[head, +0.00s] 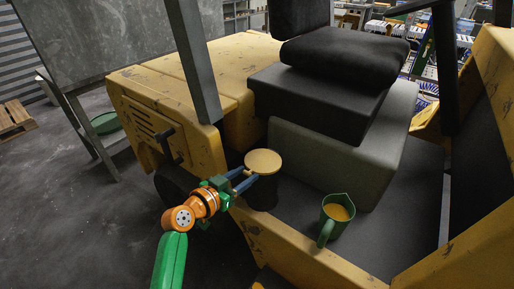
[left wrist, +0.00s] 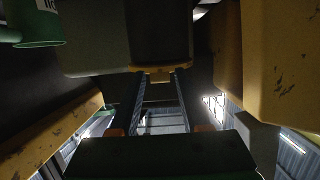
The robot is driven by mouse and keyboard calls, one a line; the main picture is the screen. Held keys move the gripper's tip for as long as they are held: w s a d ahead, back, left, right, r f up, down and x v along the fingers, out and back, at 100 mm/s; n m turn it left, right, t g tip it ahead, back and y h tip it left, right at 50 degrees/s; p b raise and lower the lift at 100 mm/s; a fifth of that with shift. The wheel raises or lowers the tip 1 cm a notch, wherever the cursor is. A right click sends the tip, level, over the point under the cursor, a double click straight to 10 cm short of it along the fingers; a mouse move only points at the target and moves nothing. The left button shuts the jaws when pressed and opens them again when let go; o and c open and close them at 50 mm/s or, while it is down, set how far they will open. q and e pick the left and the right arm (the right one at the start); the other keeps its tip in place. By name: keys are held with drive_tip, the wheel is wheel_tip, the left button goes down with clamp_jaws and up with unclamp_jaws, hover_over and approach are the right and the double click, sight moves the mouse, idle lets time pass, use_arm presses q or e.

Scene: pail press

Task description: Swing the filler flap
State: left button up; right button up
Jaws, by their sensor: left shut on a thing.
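The filler flap (head: 263,161) is a round tan-yellow disc. It lies on top of a dark upright cylinder, the filler neck (head: 262,192), on the yellow vehicle beside the seat base. My left gripper (head: 256,176) reaches in from the left, its two blue fingers at the near edge of the flap. It is shut on the flap's edge. In the left wrist view a yellow edge of the flap (left wrist: 160,75) shows between the fingertips, with the dark neck behind it. The exact contact is small and dark. My right gripper is not in view.
A green jug (head: 337,212) with orange-yellow contents stands on the vehicle floor right of the neck. The grey seat base (head: 335,160) is behind. A grey post (head: 195,65) rises at the left, near the yellow hood (head: 225,72). Dark floor is open at lower left.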

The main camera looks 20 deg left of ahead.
use_arm(q)
drive_tip(key=r, duration=0.1)
drive_tip(key=r+p, duration=0.2)
drive_tip(key=shift+w+d, duration=0.1)
drive_tip(key=shift+w, duration=0.15)
drive_tip(key=shift+w+d+r+p, duration=0.1)
drive_tip(key=shift+w+r+p, duration=0.05)
drive_tip(key=shift+r+p, duration=0.3)
drive_tip(key=shift+w+r+p, duration=0.15)
drive_tip(key=shift+r+p, duration=0.1)
drive_tip(key=shift+r, duration=0.25)
drive_tip(key=shift+w+d+r+p, duration=0.1)
drive_tip(key=shift+w+r+p, duration=0.15)
drive_tip(key=shift+r+p, duration=0.2)
drive_tip(key=shift+w+d+r+p, duration=0.1)
drive_tip(key=shift+w+r+p, duration=0.2)
drive_tip(key=shift+r, duration=0.15)
drive_tip(key=shift+f, duration=0.1)
